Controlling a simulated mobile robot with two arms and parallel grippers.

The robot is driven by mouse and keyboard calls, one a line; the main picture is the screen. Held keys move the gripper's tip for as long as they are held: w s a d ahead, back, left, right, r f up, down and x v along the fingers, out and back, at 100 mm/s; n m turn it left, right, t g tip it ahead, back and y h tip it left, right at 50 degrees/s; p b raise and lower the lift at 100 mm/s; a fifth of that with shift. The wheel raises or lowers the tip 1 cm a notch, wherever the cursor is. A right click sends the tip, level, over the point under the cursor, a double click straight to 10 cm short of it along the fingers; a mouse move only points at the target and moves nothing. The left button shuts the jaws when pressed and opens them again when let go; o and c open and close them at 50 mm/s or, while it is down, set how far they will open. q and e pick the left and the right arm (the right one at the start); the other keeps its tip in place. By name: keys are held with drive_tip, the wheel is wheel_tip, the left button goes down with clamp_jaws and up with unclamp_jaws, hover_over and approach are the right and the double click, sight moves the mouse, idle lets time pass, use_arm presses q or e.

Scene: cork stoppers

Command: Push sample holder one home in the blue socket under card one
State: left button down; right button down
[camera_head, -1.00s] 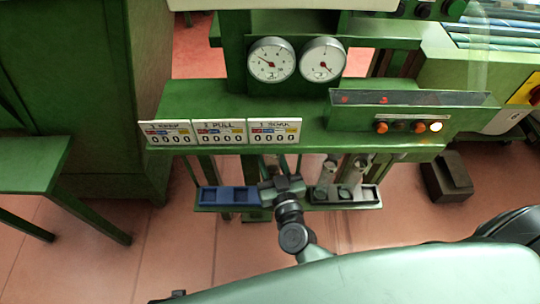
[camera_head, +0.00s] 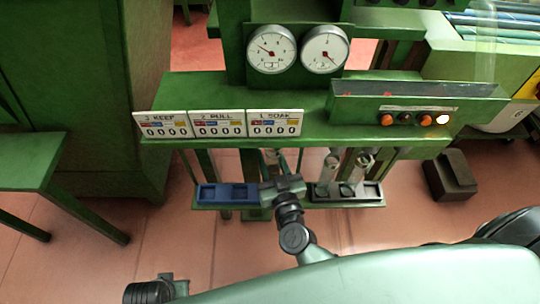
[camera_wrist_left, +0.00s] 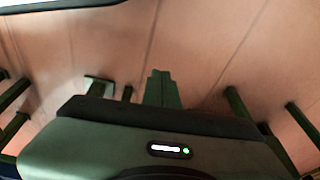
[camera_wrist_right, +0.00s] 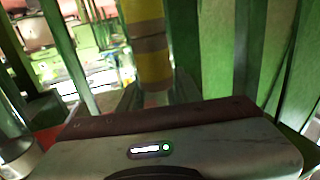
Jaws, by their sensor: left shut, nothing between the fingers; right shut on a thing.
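My right gripper (camera_head: 281,187) is at the lower rack, just right of the blue socket block (camera_head: 228,194) and below card one, "1 SOAK" (camera_head: 274,123). In the right wrist view its fingers (camera_wrist_right: 155,95) are shut on an upright sample holder (camera_wrist_right: 146,42) with yellow and tan bands. In the head view the gripper and the shelf hide most of that spot, so I cannot tell how deep the holder sits. My left gripper (camera_head: 171,286) is low at the bottom left, away from the rack; its fingers (camera_wrist_left: 162,88) are shut and empty.
Cards "2 PULL" (camera_head: 217,123) and "3 KEEP" (camera_head: 160,124) hang left of card one on the green shelf (camera_head: 300,105). A grey tray (camera_head: 372,198) with clear tubes stands right of my right gripper. Two gauges (camera_head: 271,49) are above. Floor is open at lower left.

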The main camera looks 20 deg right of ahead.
use_arm(q)
drive_tip(key=w+b+v, duration=0.2)
drive_tip(key=b+v, duration=0.1)
drive_tip(key=v, duration=1)
drive_tip(key=shift+r+t+b, duration=0.3)
drive_tip(key=shift+r+t, duration=0.1)
drive_tip(key=shift+r, duration=0.05)
drive_tip(key=shift+w, duration=0.1)
idle(0.4)
drive_tip(key=shift+w+f, duration=0.2)
drive_tip(key=shift+f, duration=0.4)
drive_tip(key=shift+w, duration=0.1)
drive_tip(key=shift+w+f+p, duration=0.2)
drive_tip(key=shift+f+p, duration=0.1)
drive_tip(key=shift+f, duration=0.1)
